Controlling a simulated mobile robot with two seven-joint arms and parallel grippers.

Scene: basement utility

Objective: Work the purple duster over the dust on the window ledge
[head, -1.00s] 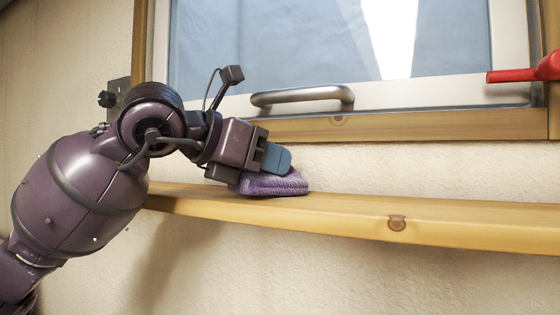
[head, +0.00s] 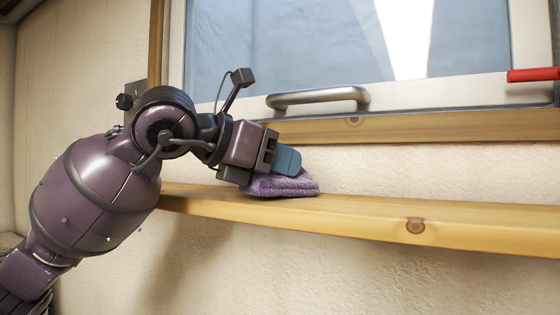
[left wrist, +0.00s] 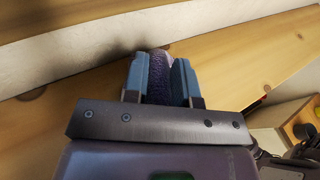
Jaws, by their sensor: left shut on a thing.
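The purple duster (head: 282,187) is a soft, folded fabric pad lying on the pale wooden window ledge (head: 470,230). My left gripper (head: 286,162) is shut on it from above and to the left, with blue-grey fingers. In the left wrist view, the duster (left wrist: 159,80) shows between the two fingers (left wrist: 160,84), with the ledge wood (left wrist: 235,65) beyond. The duster's underside and the ledge beneath it are hidden. I cannot make out any distinct dust on the ledge. My right gripper is not in view.
The window's metal handle (head: 318,97) sticks out above the ledge. A red object (head: 533,75) is at the right of the window frame. A metal wall plate with a dark knob (head: 124,101) is behind my arm. The ledge right of the duster is clear.

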